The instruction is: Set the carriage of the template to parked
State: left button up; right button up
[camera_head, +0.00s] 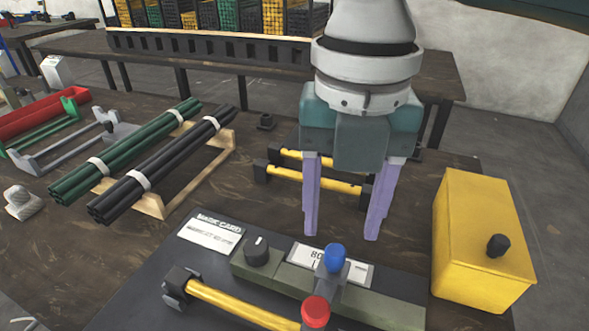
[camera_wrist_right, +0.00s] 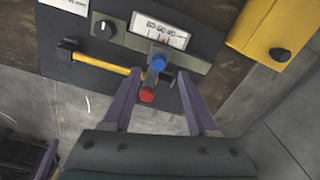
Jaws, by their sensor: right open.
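The template seems to be the dark panel (camera_head: 205,265) at the front of the table, with a yellow rail (camera_head: 238,304) along it. Near the rail's right part are a blue knob (camera_head: 334,257) and a red knob (camera_head: 315,311); which part is the carriage I cannot tell for sure. My right gripper (camera_head: 341,228) is open and empty, pointing down above and behind the blue knob in the head view. In the right wrist view its fingers (camera_wrist_right: 158,88) lie either side of the blue and red knobs. A purple strip (camera_wrist_right: 47,160) at lower left there may be my left gripper.
A black dial (camera_head: 257,250) and a scale window (camera_head: 337,263) sit on the panel. A yellow box (camera_head: 470,240) with a black knob stands to the right. Two yellow-barred pieces (camera_head: 330,182) lie behind the gripper. Green and black rod bundles (camera_head: 140,178) rest at left.

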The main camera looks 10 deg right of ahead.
aim_at(337, 250)
notch_tip(337, 250, down, 4)
jog(key=shift+f+b, duration=0.2)
jog(key=shift+b, duration=0.1)
grip_shut()
dwell(0.3)
dwell(1.0)
